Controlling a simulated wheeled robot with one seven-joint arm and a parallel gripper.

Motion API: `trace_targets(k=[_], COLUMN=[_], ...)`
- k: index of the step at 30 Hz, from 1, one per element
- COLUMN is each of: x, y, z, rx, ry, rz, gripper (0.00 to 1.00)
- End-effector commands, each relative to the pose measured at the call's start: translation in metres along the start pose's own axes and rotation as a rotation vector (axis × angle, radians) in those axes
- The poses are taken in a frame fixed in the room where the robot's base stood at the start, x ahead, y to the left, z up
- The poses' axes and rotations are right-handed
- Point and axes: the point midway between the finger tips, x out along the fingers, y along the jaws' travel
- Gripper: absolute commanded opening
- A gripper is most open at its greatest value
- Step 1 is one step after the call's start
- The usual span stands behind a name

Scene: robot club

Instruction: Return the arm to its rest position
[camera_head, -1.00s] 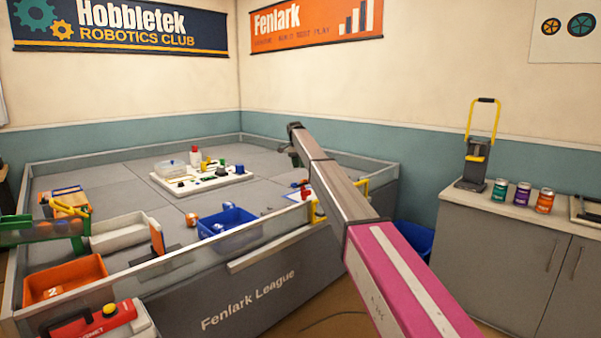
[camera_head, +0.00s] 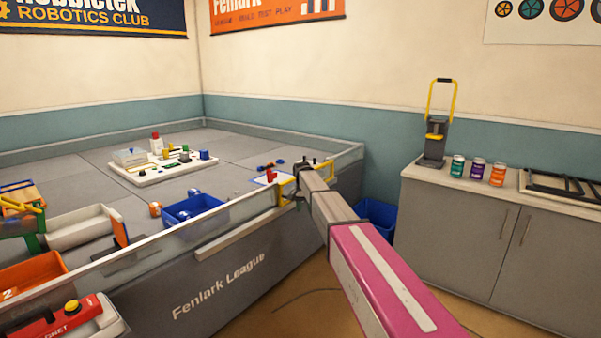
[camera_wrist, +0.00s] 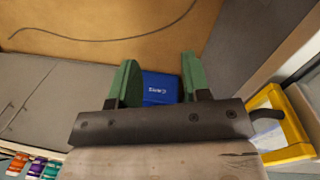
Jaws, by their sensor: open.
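My arm, with its pink and brown-grey links, reaches forward from the lower right of the head view. Its end, with my gripper (camera_head: 302,165), is near the front right corner of the grey playing table (camera_head: 215,262), close to a yellow bracket (camera_head: 286,190) on the rim. In the wrist view my gripper (camera_wrist: 158,80) has its two green fingers apart, with nothing held between them. A blue bin (camera_wrist: 160,88) shows beyond the fingers, lower down on the floor. The yellow bracket (camera_wrist: 282,122) is right of the fingers in that view.
The blue bin (camera_head: 376,218) stands between the table and a grey cabinet (camera_head: 480,232). Several cans stand on the cabinet beside a black and yellow device (camera_head: 434,140). A dark cable (camera_wrist: 110,38) lies on the brown floor. A blue tray (camera_head: 190,211) sits inside the table.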

Motion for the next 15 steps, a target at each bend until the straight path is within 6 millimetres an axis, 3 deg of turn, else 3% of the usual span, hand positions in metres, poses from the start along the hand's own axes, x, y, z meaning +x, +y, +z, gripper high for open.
trace_targets(k=[1,6,15], x=[0.022,0.079,0.152], y=[0.032,0.105,0.227], z=[0.029,0.089,0.218], rx=[-0.021,-0.111,-0.271], ry=[-0.002,0.008,0.037], rz=[-0.005,-0.032,-0.073], gripper=[0.43,0.43,0.43])
